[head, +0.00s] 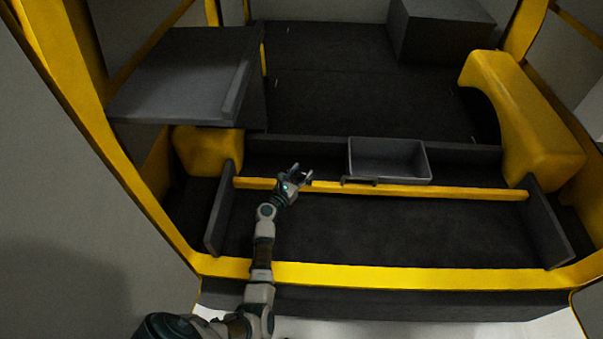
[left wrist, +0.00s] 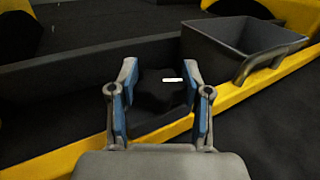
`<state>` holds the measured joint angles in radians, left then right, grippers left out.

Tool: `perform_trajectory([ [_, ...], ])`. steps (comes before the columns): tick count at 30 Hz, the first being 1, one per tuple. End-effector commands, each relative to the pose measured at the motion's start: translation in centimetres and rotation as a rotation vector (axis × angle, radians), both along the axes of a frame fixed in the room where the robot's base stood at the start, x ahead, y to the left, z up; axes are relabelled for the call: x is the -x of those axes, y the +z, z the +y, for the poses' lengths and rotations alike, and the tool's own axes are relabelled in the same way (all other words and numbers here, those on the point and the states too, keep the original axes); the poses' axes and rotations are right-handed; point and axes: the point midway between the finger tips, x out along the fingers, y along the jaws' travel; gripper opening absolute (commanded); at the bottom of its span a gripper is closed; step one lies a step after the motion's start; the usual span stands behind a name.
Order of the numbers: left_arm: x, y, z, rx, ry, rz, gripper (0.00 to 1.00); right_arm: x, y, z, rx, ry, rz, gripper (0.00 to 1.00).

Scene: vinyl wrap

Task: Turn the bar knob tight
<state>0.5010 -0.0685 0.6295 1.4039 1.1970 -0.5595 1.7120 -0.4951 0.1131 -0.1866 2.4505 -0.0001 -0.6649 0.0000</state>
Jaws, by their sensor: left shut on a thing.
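The yellow bar (head: 450,191) runs across the open back of the vehicle and also shows in the left wrist view (left wrist: 72,150). The bar knob (left wrist: 158,96), a dark lobed shape with a small white mark above it, sits at the bar between my left fingers in the left wrist view. My left gripper (head: 301,174) is over the left part of the bar; its blue-padded fingers (left wrist: 159,76) stand on either side of the knob and are shut on it. Contact at the pads is hard to make out against the dark background. My right gripper is out of view.
A grey open bin (head: 388,160) with a handle hangs at the bar right of my left gripper. A grey box-like shelf (head: 185,75) stands at the left. Yellow wheel-arch covers (head: 525,120) flank the dark floor. A yellow sill (head: 400,276) edges the front.

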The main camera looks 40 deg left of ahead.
Motion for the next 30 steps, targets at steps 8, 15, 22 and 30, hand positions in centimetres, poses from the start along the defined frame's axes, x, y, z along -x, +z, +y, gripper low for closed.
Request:
perform_trajectory([
  [8,0.0,-0.1,0.0,0.001,0.000,0.002,0.14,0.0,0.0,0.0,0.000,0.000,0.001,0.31],
  [15,0.0,-0.1,0.0,0.001,0.000,0.001,0.75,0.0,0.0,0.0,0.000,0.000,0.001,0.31],
  [22,0.3,-0.1,0.0,0.000,0.000,0.001,0.75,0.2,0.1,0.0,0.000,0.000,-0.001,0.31],
  [30,4.9,-0.2,-0.3,0.000,0.000,0.002,0.75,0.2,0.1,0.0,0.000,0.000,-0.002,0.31],
])
